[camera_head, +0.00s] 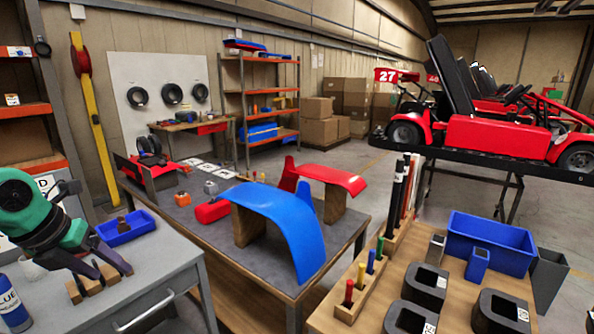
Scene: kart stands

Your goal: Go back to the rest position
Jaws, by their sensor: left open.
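My left gripper (110,268) reaches in from the left on a green and black arm. Its dark fingers are apart, low over the grey cabinet top (160,262). They are beside or just above several small wooden blocks (90,283); I cannot tell whether they touch them. No object shows between the fingers. My right gripper is out of view.
A blue tray (127,228) lies behind the gripper and a blue bottle (12,302) stands at the left edge. A workbench (200,232) holds blue (285,228) and red (333,178) curved panels. A wooden table (458,290) with a blue bin (490,240) is at right.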

